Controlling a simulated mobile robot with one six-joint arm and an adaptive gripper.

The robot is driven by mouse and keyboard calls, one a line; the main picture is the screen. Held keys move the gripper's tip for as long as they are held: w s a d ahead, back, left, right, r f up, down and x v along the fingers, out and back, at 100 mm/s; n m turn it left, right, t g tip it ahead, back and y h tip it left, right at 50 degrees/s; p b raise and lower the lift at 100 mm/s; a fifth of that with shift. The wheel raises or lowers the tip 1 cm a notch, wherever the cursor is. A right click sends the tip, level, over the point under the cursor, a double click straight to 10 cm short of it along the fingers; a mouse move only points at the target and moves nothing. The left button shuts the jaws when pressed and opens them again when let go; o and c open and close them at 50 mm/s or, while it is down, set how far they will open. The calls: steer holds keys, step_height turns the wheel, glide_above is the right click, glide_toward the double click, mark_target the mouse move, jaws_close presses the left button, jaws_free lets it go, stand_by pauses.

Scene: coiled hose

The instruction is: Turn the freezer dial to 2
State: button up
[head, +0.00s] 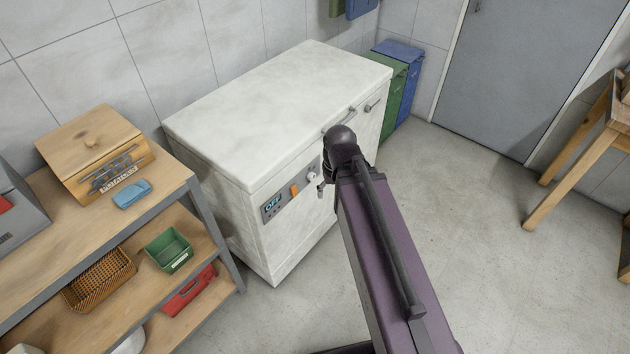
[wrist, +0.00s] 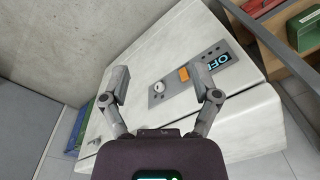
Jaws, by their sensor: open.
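The white chest freezer (head: 265,120) stands against the wall. The dial's setting is too small to read. In the head view my arm hides most of the gripper.
Green and blue bins stand beyond the freezer.

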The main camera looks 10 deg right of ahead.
steer(key=w+a+f+n+t+y+b, duration=0.2)
steer(key=w+f+n+y+b, duration=0.15)
steer(key=f+b, duration=0.7)
steer(key=n+t+y+b, duration=0.4)
steer(key=t+y+b, duration=0.6)
steer(key=b, duration=2.2)
glide_toward(314, 178)
steer(key=s+d+t+h, duration=0.2)
steer(key=s+h, duration=0.1)
steer(key=s, duration=0.2)
steer(key=shift+w+a+r+y, duration=0.15)
steer(key=shift+a+r+y, duration=0.1)
steer(key=shift+r, duration=0.15)
steer(key=x, duration=1.3)
steer(key=shift+w+a+f, duration=0.2)
steer(key=shift+w+a, duration=0.05)
steer(key=shift+w, duration=0.05)
